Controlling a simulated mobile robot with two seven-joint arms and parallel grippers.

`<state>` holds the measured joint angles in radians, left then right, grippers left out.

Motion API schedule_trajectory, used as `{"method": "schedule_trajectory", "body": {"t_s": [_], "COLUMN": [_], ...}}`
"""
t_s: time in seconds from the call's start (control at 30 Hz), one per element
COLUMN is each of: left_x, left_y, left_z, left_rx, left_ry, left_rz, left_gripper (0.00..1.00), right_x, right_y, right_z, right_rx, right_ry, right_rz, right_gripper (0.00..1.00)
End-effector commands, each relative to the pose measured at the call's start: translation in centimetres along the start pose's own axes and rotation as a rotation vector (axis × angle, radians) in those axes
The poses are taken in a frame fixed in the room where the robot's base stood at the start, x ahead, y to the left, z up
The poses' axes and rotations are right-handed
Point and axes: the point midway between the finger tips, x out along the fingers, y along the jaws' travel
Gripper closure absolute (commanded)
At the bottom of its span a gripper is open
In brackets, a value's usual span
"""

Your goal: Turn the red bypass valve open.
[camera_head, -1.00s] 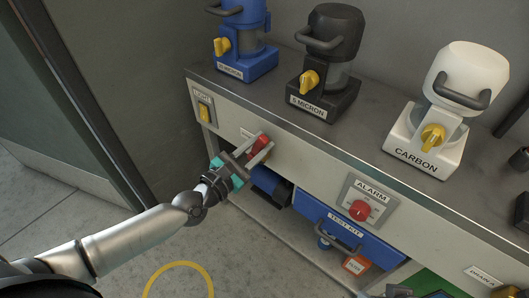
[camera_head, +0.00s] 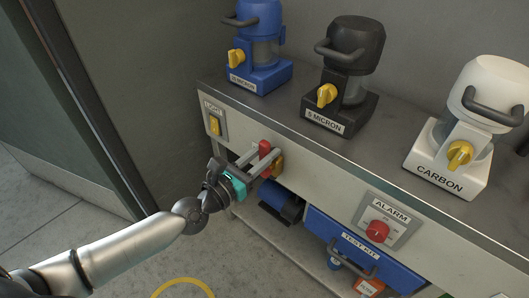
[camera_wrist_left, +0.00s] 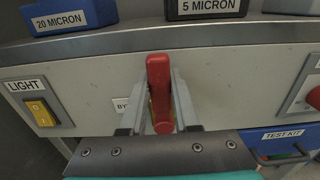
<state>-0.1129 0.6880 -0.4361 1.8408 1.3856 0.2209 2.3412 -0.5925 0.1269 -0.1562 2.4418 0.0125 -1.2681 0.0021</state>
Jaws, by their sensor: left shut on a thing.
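The red bypass valve handle (camera_head: 265,146) sits on the front panel of the cabinet, with a yellow-brass part (camera_head: 278,165) beside it. My left gripper (camera_head: 267,156) is shut on the handle, one finger on each side. In the left wrist view the red handle (camera_wrist_left: 160,85) stands upright in the picture between the two grey fingers (camera_wrist_left: 163,100). A partly covered label starting "BY" (camera_wrist_left: 121,105) is left of it. The valve body behind the handle is mostly hidden. My right gripper is in no view.
A yellow light switch (camera_head: 214,125) is left of the valve. A red alarm knob (camera_head: 377,231) and a blue test kit drawer (camera_head: 345,246) are to the right. Blue, black and white filter housings stand on the counter (camera_head: 290,128). The floor at the left is clear.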

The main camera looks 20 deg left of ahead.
Motion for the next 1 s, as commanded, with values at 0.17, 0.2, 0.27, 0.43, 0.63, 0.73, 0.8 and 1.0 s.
{"method": "schedule_trajectory", "body": {"t_s": [0.17,0.2,0.27,0.43,0.63,0.73,0.8,1.0], "left_x": [0.0,0.0,0.0,0.0,0.0,-0.1,-0.4,-2.7], "left_y": [0.2,0.2,0.2,0.1,0.1,0.1,0.1,0.0], "left_z": [0.0,0.0,0.0,0.0,0.0,0.0,-0.1,-0.2], "left_rx": [-0.005,-0.005,-0.005,-0.003,-0.002,-0.001,0.000,0.000], "left_ry": [-0.001,-0.001,-0.001,0.000,0.000,0.000,0.001,0.005], "left_rz": [0.004,0.004,0.004,0.003,0.002,0.001,0.002,0.000], "left_gripper": [1.00,0.68,0.61,0.42,0.40,0.40,0.40,0.40], "right_x": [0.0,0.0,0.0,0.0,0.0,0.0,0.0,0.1], "right_y": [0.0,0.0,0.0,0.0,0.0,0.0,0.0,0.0], "right_z": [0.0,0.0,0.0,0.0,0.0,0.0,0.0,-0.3], "right_rx": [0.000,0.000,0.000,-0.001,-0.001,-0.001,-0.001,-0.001], "right_ry": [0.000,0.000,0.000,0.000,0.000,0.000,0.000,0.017], "right_rz": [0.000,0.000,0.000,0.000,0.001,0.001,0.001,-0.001], "right_gripper": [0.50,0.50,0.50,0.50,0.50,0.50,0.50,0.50]}}
